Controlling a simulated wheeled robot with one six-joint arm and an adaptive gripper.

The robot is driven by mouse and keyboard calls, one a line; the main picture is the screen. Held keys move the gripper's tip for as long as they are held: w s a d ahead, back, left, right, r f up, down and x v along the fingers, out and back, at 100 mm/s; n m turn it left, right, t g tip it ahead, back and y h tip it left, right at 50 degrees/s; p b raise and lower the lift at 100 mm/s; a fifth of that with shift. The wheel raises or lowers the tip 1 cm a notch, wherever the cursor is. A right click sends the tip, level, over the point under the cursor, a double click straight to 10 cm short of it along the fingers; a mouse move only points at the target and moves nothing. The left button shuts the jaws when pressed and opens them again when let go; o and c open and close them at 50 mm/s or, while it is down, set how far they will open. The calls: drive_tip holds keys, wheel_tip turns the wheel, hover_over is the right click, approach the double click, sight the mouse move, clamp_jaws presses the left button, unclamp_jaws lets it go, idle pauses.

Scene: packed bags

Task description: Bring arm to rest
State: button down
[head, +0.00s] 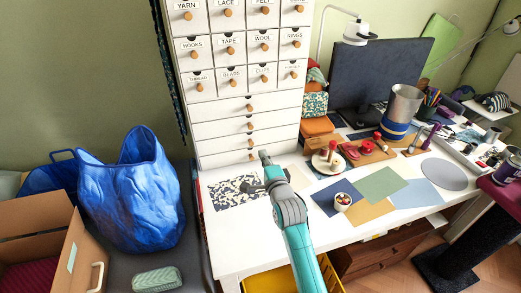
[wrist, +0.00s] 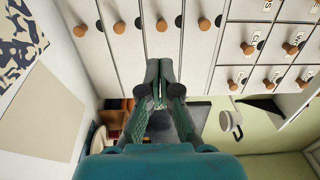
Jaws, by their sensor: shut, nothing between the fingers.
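My gripper (head: 264,157) is at the end of my teal arm, which reaches over the white table (head: 235,248) toward the drawer cabinet (head: 235,70). In the wrist view my gripper (wrist: 162,68) is shut, with its fingers together and empty. It points toward the lower drawer fronts, whose round wooden knobs show just beyond the fingertips. I cannot tell whether the fingertips touch the cabinet. The lower drawers look closed. A patterned sheet (head: 228,191) lies on the table left of the gripper.
A blue bag (head: 140,195) and an open cardboard box (head: 35,235) stand at the left. A yellow bin (head: 330,277) is under the table's front edge.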

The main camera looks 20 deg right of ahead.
drive_tip(key=s+f+n+g, duration=0.1)
drive_tip(key=s+f+n, duration=0.45)
drive_tip(key=s, duration=1.05)
drive_tip(key=s+f+n+g, duration=0.1)
drive_tip(key=s+f+n, duration=0.2)
drive_tip(key=s+f, duration=0.85)
drive_tip(key=s+r+n, duration=0.3)
drive_tip(key=s+r, duration=0.1)
drive_tip(key=s, duration=0.6)
drive_tip(key=s+r+n, duration=0.3)
drive_tip(key=s, duration=0.7)
drive_tip(key=s+a+r+n+g, duration=0.1)
drive_tip(key=s+r+n, duration=0.2)
drive_tip(key=s, duration=0.7)
drive_tip(key=shift+s+r, duration=0.35)
drive_tip(key=shift+r, duration=0.45)
drive_tip(key=shift+n, duration=0.25)
